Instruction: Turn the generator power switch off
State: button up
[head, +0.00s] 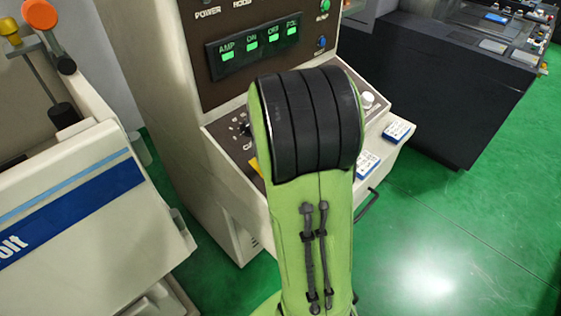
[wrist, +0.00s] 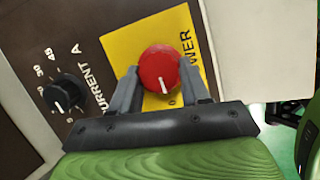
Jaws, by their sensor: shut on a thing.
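The power switch (wrist: 159,68) is a round red knob with a white pointer line, on a yellow plate (wrist: 120,45) lettered "POWER". In the wrist view the pointer line aims down, a little right, towards a "0" mark partly hidden near the gripper. My gripper (wrist: 165,82) has one grey finger on each side of the red knob and is shut on it. In the head view my green and black arm (head: 310,120) hides the knob and the gripper; only a sliver of the yellow plate (head: 254,168) shows.
A black "CURRENT A" dial (wrist: 65,92) sits left of the yellow plate. The generator cabinet (head: 165,90) carries a green-lit display (head: 260,45). A white machine with a blue stripe (head: 75,205) stands at left, a dark cabinet (head: 450,95) at right. Green floor (head: 460,230) is clear at right.

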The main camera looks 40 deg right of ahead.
dwell(0.4)
jog(key=o, duration=1.1)
jog(key=shift+c, duration=0.2)
jog(key=p+v, duration=0.3)
jog(key=v, duration=1.2)
jog(key=shift+r, duration=0.35)
jog(key=shift+s+a, duration=0.1)
